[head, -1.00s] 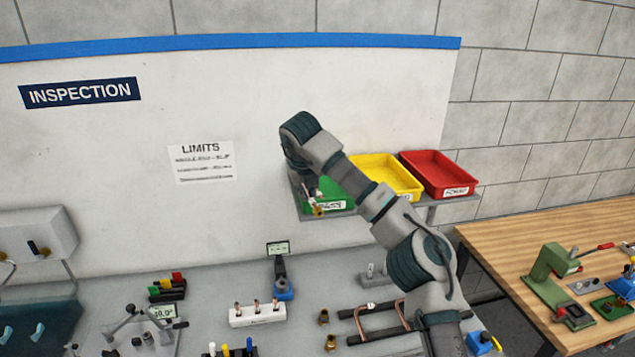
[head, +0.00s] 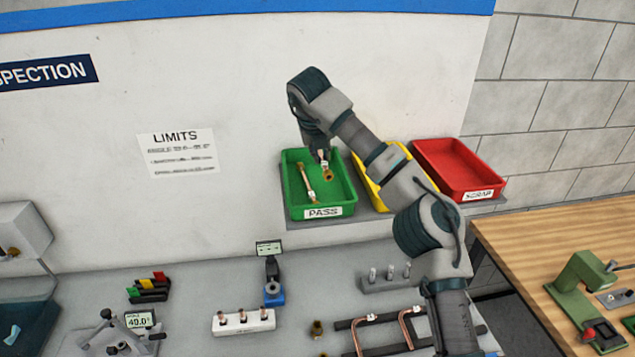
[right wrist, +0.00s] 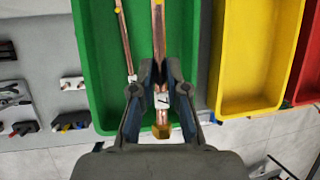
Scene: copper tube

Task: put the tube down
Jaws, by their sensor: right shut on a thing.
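My right gripper (head: 322,158) is over the green PASS tray (head: 347,207) in the head view. In the right wrist view its fingers (right wrist: 160,78) are shut on a copper tube (right wrist: 159,35) with a white tag and a brass nut at the near end. The tube's nut end also shows in the head view (head: 327,173). The tube runs lengthwise along the tray; I cannot tell whether it touches the floor. A second copper tube (head: 307,183) lies in the tray to its left, also in the wrist view (right wrist: 122,35). My left gripper is not in view.
A yellow tray (right wrist: 252,105) and a red SCRAP tray (head: 462,190) stand to the right on the same shelf. Below on the grey bench are a white stand with fittings (head: 243,322), a blue-based gauge (head: 273,292) and bent copper tubes (head: 407,328).

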